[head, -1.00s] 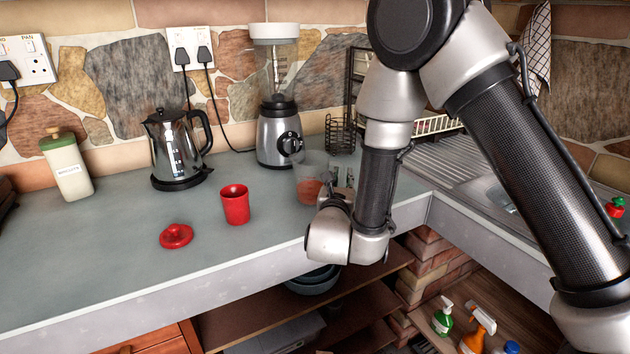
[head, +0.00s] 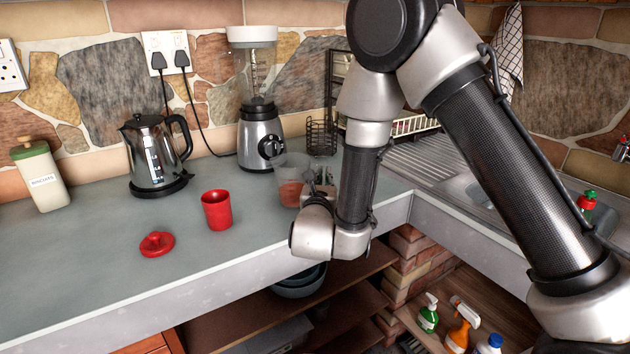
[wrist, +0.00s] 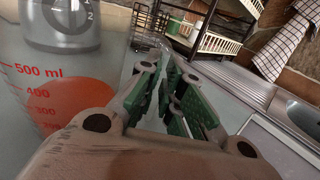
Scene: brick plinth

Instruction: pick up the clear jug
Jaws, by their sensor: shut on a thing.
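The clear jug (head: 287,172) stands upright near the counter's front edge, below the blender. An orange-red patch shows low in it; I cannot tell whether it is inside. In the wrist view the jug (wrist: 38,85) fills the left side, with red measuring marks up to 500 ml. My gripper (head: 320,178) is at the jug's right side. In the wrist view the green-padded fingers of my gripper (wrist: 173,82) are shut on a see-through part of the jug, apparently its handle. The fingers largely hide that part. I cannot tell whether the jug's base touches the counter.
A red cup (head: 217,211) and a red lid-like piece (head: 157,245) are left of the jug. The blender (head: 260,138) stands close behind it, the kettle (head: 158,158) farther left. A wire rack (head: 321,136) and sink (head: 480,190) are to the right. The front left counter is clear.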

